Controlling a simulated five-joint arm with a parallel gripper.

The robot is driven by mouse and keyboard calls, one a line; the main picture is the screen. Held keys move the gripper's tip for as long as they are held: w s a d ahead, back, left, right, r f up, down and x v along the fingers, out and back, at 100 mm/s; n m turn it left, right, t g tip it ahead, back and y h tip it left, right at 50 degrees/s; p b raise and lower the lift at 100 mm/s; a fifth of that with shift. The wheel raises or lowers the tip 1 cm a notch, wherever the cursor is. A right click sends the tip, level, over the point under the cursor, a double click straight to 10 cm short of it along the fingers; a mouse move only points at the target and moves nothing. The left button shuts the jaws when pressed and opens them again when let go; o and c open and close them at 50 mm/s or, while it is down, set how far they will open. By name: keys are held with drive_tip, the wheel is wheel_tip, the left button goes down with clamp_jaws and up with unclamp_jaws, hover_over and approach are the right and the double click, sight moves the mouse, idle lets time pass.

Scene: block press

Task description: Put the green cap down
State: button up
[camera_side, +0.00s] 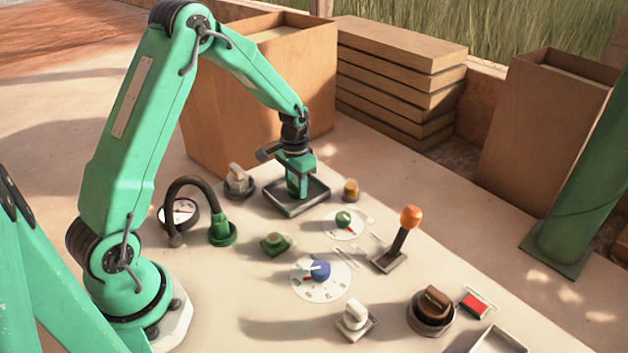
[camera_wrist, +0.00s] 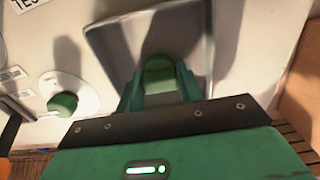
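The green cap (camera_wrist: 159,76) shows in the wrist view between the two green fingers of my gripper (camera_wrist: 160,88). The fingers touch its sides and appear shut on it. In the side view my gripper (camera_side: 297,190) points straight down inside the shallow dark square tray (camera_side: 284,206). The cap cannot be told apart from the green fingers there. The tray also shows behind the cap in the wrist view (camera_wrist: 110,38). I cannot tell whether the cap touches the tray floor.
A grey knob (camera_side: 237,180) stands left of the tray, and a small amber button (camera_side: 351,190) stands right. A green dial (camera_side: 343,220), a green square button (camera_side: 275,243) and an orange-topped lever (camera_side: 410,217) are nearer the front. A tall wooden box (camera_side: 225,110) stands behind.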

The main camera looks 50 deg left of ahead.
sight(296, 183)
drive_tip(key=o, duration=0.4)
drive_tip(key=shift+c, duration=0.2)
drive_tip(key=shift+r, duration=0.15)
wheel_tip(296, 183, up, 13)
idle(0.4)
idle(0.5)
